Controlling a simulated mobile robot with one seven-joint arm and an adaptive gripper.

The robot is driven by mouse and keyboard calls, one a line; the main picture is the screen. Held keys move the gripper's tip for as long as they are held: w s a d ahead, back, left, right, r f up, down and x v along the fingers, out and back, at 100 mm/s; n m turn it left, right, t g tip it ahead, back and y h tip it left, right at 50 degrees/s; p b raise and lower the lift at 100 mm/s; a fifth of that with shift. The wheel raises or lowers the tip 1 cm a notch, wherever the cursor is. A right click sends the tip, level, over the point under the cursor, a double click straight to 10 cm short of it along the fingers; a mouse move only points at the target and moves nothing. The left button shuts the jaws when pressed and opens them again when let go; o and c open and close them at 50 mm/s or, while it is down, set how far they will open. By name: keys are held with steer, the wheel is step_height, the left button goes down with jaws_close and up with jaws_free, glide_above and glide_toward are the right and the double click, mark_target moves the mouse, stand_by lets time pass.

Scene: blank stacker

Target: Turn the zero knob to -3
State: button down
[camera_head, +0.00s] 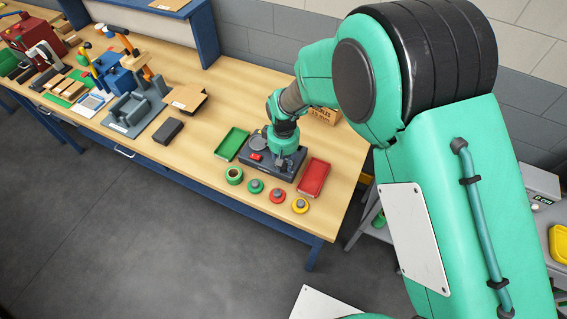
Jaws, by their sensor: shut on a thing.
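A dark gauge-like device (265,168) stands on the wooden bench, with a round grey plate (257,143) and a small red part (255,156) on it. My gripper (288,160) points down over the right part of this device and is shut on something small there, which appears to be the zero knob. The knob and the fingertips are mostly hidden by my own wrist, and any scale or number is too small to read.
A green tray (231,144) is left of the device and a red tray (313,178) right of it. A green ring (234,175) and green (255,186), red (277,195) and yellow (300,205) round pieces line the front. A cardboard box (323,115) stands behind.

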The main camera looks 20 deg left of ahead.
steer(key=shift+n, duration=0.6)
steer(key=c, duration=1.4)
jaws_free()
steer(key=shift+c, duration=0.2)
steer(key=shift+r, duration=0.1)
step_height(320, 180, up, 12)
